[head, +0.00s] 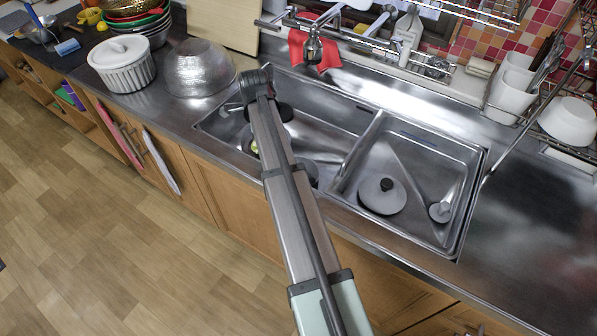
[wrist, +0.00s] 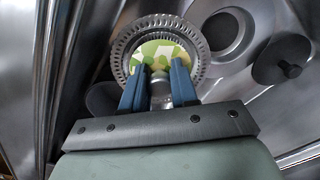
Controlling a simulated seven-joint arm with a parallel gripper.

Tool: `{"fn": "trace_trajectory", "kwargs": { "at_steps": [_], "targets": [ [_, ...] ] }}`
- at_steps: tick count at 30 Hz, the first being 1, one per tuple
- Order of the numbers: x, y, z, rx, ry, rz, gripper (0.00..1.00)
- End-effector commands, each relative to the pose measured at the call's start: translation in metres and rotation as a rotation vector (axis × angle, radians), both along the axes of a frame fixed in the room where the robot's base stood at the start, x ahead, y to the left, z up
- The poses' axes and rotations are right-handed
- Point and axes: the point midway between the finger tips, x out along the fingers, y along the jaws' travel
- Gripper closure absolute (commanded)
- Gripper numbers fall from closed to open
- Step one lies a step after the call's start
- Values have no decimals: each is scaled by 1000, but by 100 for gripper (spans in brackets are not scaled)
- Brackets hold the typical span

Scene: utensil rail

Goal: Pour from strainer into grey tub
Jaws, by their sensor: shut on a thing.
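My gripper (wrist: 160,76) shows in the wrist view, with two blue fingers shut on a small silver knob-like part. Around and beyond the fingertips is a round metal piece with a fluted rim, which looks like the strainer (wrist: 120,50). A green, yellow and white patterned surface (wrist: 150,48) shows inside its ring; I cannot tell what it is. In the head view my arm reaches over the left sink basin and hides most of the strainer; a small green patch (head: 254,147) shows beside it. I cannot identify a grey tub with certainty.
The right basin holds a grey lid-like disc (head: 382,195) and a small round piece (head: 440,211). A metallic bowl (head: 198,70) and a white ribbed pot (head: 121,65) stand left of the sink. The right counter is largely clear.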

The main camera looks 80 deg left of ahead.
Motion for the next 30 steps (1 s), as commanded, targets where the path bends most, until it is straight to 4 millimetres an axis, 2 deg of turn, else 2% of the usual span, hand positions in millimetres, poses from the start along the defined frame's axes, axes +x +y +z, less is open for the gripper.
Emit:
{"fn": "trace_trajectory", "kwargs": {
  "at_steps": [30],
  "targets": [
    [21, -25, 14, 171, 156, -3, 100]
  ]
}}
